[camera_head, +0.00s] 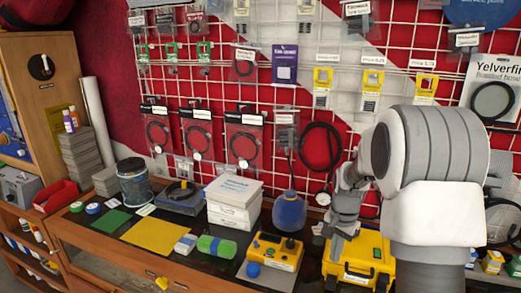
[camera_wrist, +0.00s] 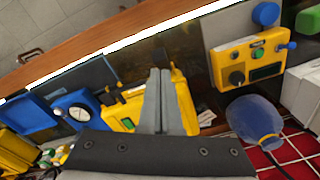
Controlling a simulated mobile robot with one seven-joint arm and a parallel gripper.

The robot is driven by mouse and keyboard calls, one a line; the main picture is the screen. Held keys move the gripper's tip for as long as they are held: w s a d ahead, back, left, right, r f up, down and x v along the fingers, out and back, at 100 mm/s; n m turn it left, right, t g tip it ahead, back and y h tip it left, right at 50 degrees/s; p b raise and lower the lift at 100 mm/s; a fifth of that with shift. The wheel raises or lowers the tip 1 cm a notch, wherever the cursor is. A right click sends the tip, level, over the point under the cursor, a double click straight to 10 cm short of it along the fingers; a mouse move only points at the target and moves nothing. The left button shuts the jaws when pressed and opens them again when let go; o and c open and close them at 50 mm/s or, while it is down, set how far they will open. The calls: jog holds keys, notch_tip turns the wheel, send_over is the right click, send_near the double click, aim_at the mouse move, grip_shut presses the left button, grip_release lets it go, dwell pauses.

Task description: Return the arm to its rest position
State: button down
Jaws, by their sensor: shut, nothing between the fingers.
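My gripper (camera_head: 333,268) hangs at the right part of the bench in the head view, in front of the yellow case (camera_head: 372,268). In the wrist view my gripper (camera_wrist: 160,75) has its two grey fingers together, with nothing between them. Yellow parts show beside and behind the fingers there; I cannot tell whether they touch. My arm is bent, and its large white and grey links fill the right side of the head view.
A yellow tester box (camera_head: 276,252) and a blue bulb (camera_head: 289,211) stand left of my gripper. White boxes (camera_head: 233,203) stand farther left. A blue gauge (camera_wrist: 77,108) shows in the wrist view. A red and white grid wall with hanging packs (camera_head: 245,135) rises behind the bench.

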jog(key=s+a+r+n+t, duration=0.2)
jog(key=s+a+r+n, duration=0.15)
jog(key=s+r, duration=0.55)
jog(key=s+a+r+n+t, duration=0.2)
jog(key=s+a+r+n, duration=0.15)
jog(key=s+r, duration=0.55)
jog(key=s+a+n+t, duration=0.1)
jog(key=s+n, duration=0.1)
jog(key=s, duration=0.5)
jog(key=shift+s+a+r+n, duration=0.2)
jog(key=shift+s+a+n, duration=0.1)
jog(key=shift+n, duration=0.1)
